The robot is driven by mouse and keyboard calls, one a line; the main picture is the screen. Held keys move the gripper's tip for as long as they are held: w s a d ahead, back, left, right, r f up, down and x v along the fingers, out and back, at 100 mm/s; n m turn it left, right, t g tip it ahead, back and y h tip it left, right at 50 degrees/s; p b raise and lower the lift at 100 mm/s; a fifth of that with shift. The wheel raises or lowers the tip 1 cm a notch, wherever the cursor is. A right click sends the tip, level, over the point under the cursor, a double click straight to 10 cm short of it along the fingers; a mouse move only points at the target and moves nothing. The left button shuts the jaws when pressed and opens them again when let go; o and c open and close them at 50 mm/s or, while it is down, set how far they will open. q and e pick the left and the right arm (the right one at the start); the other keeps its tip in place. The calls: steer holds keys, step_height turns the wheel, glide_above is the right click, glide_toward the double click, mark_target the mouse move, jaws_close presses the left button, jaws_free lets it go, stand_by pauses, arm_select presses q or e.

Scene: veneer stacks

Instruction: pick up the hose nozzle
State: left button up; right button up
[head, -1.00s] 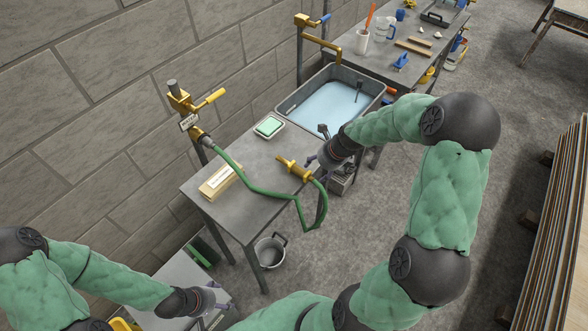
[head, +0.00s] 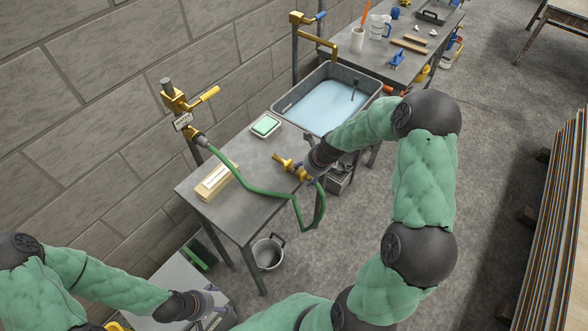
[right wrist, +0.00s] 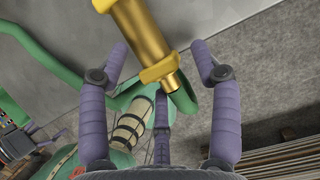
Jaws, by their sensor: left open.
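The brass hose nozzle (head: 287,163) lies near the right edge of the grey table (head: 228,214), joined to a green hose (head: 262,192). My right gripper (head: 304,172) is at the nozzle, its fingers partly hidden by the wrist. In the right wrist view, the nozzle (right wrist: 148,38) runs between the spread purple fingers of my right gripper (right wrist: 158,48). The fingers look open, with gaps on both sides of the brass. My left gripper (head: 216,301) is open and empty at the lower left, away from the nozzle.
A wooden block (head: 216,181) and a tray with a green pad (head: 265,125) sit on the table. The hose loops over the table's edge from a brass wall tap (head: 180,102). A water-filled sink (head: 327,103) stands behind; a bucket (head: 268,253) is on the floor.

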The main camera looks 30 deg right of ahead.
steer(key=shift+s+a, duration=0.1)
steer(key=c, duration=1.1)
steer(key=shift+o, duration=0.2)
